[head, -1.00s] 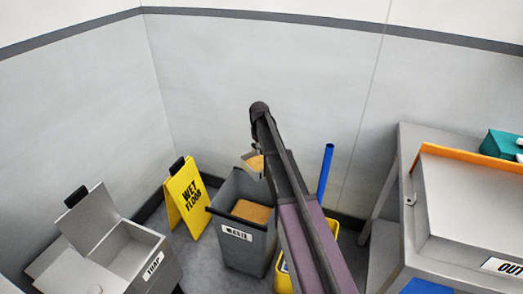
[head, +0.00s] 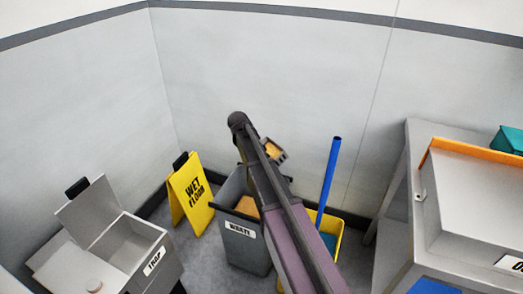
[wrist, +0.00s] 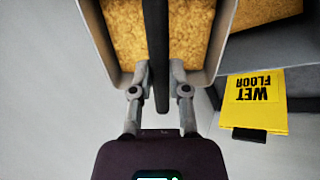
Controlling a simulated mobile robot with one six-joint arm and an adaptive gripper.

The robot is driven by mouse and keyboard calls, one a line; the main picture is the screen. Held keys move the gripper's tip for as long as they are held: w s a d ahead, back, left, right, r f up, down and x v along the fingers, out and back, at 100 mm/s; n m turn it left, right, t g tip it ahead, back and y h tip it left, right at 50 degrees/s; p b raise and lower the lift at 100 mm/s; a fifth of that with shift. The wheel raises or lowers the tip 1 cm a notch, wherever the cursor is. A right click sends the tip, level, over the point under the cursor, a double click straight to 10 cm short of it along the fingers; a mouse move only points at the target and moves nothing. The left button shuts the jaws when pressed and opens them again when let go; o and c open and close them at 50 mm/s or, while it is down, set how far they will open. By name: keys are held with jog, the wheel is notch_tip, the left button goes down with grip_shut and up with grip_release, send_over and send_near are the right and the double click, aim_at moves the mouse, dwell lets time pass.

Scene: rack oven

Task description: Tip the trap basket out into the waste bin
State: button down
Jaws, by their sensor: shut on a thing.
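The trap basket is a grey container (wrist: 224,40) with yellow-brown contents, filling the top of the wrist view. My gripper (wrist: 159,82) is shut on its black handle (wrist: 156,35). Contents show inside on both sides of the handle. In the head view the basket (head: 275,150) is small, looks tilted and is partly hidden by my arm, high behind and right of the waste bin. The dark grey waste bin (head: 246,252), with a WASTE label, stands on the floor with yellow-brown matter inside. My gripper is mostly hidden there by my arm.
A yellow wet floor sign (head: 190,195) stands left of the bin. The open grey trap box (head: 128,272) is at lower left. A yellow bucket (head: 338,240) with a blue pole (head: 328,180) stands right of the bin. A grey bench (head: 412,170) is at right.

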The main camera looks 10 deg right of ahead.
jog(key=shift+a, duration=0.1)
dwell(0.5)
jog(key=h+b, duration=0.1)
jog(key=a+t+h+b, duration=0.1)
jog(key=b, duration=0.1)
jog(key=shift+s+a+f, duration=0.3)
jog(key=shift+s, duration=0.1)
jog(key=shift+a+r+h, duration=0.15)
jog(key=shift+a+h, duration=0.05)
jog(key=shift+h, duration=0.3)
jog(key=shift+b, duration=0.35)
